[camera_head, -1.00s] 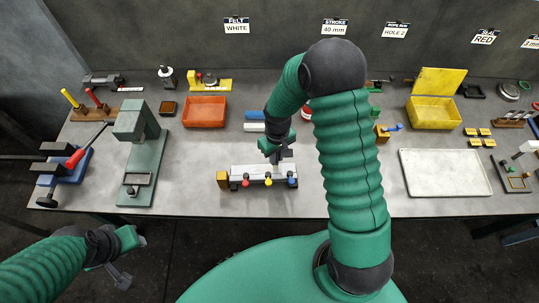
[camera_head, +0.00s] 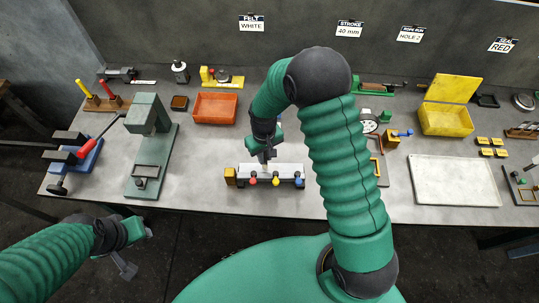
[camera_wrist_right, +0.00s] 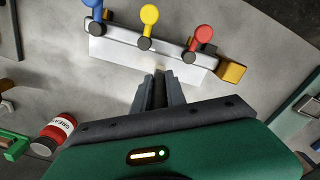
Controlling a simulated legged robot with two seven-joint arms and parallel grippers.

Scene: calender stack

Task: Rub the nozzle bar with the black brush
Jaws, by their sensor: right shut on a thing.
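The nozzle bar (camera_head: 290,170) is a pale bar on the bench with a yellow end block and red, yellow and blue knobs on its near side. It also shows in the right wrist view (camera_wrist_right: 120,52), knobs towards the top. My right gripper (camera_head: 264,158) is just over the bar's far edge, left of its middle. In the right wrist view its fingers (camera_wrist_right: 160,88) are shut on a narrow dark thing, likely the black brush, mostly hidden between them. I cannot tell whether its tip touches the bar. My left gripper (camera_head: 137,250) is open and empty, off the bench's front edge.
A green press (camera_head: 150,160) and a blue vise (camera_head: 80,165) stand left. An orange tray (camera_head: 215,108) lies behind the bar. A white tray (camera_head: 455,180) and a yellow box (camera_head: 447,120) are at right.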

